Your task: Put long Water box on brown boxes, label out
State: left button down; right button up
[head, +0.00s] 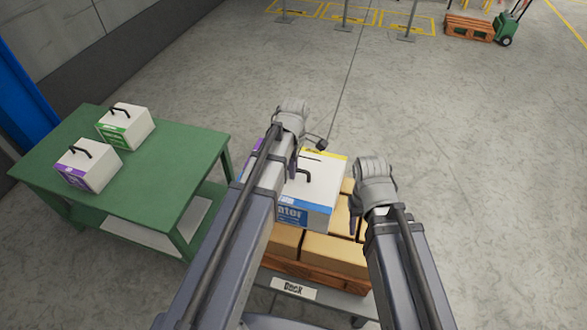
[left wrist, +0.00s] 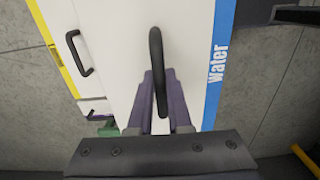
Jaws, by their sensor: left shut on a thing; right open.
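The long Water box (head: 310,190) is white with a black top handle and a blue "Water" label (head: 295,215) on the side facing me. It is over the brown boxes (head: 335,250); I cannot tell whether it rests on them or hangs just above. My left gripper (head: 293,168) is at the box's top, mostly hidden by its arm. In the left wrist view its fingers (left wrist: 160,82) are shut around the black handle (left wrist: 157,65), with the blue label (left wrist: 217,65) to the right. My right gripper (head: 355,205) is open and empty, right of the box.
A yellow-striped white box (head: 325,155) appears directly behind the Water box. A purple-labelled box is partly hidden by my left arm. The green table (head: 175,165) at left holds a purple-labelled box (head: 88,165) and a green-labelled box (head: 125,125). Floor at right is clear.

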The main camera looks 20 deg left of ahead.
aim_at(294, 185)
pick_arm(q)
jog(key=shift+f+b, duration=7.4)
jog(key=shift+f, duration=0.25)
jog(key=shift+f+b, duration=0.3)
jog(key=shift+b, duration=0.05)
jog(key=c, duration=0.8)
grip_release()
jog(key=shift+o, duration=0.2)
jog(key=shift+r, duration=0.15)
notch_tip(294, 185, up, 8)
jog(key=p, duration=0.8)
jog(key=shift+w+f, duration=0.1)
jog(key=shift+f, duration=0.1)
jog(key=shift+d, duration=0.1)
